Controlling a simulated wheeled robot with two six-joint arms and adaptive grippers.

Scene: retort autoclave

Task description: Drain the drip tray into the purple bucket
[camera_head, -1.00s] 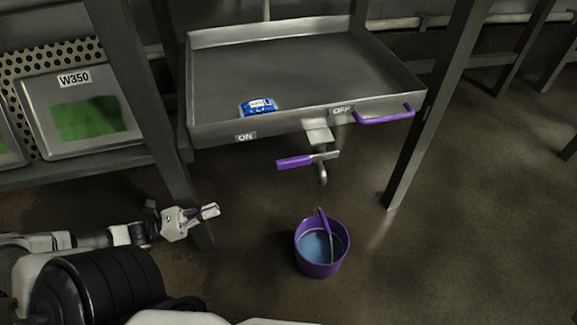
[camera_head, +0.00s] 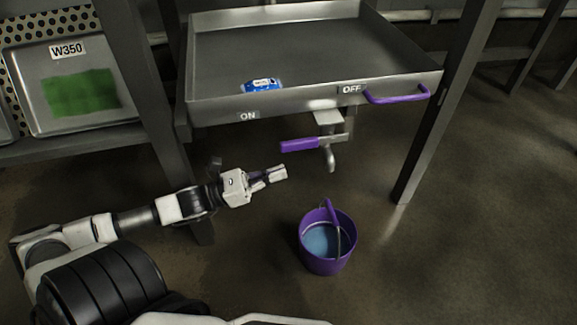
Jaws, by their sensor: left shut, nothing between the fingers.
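The metal drip tray (camera_head: 205,107) hangs in a frame at the top middle, with a purple handle (camera_head: 397,98) at its front right. Its front carries an ON label (camera_head: 249,117) at left and an OFF label (camera_head: 351,89) at right. Under the front edge is a drain valve with a purple lever (camera_head: 300,145) pointing left, toward the ON side, and a spout (camera_head: 331,160). My right gripper is out of view.
A blue packet (camera_head: 262,86) lies in the tray's front left. Metal legs (camera_head: 425,130) stand on both sides of the tray. A shelf at left holds a tray marked W350 (camera_head: 72,95) with green contents. The floor right of the bucket is clear.

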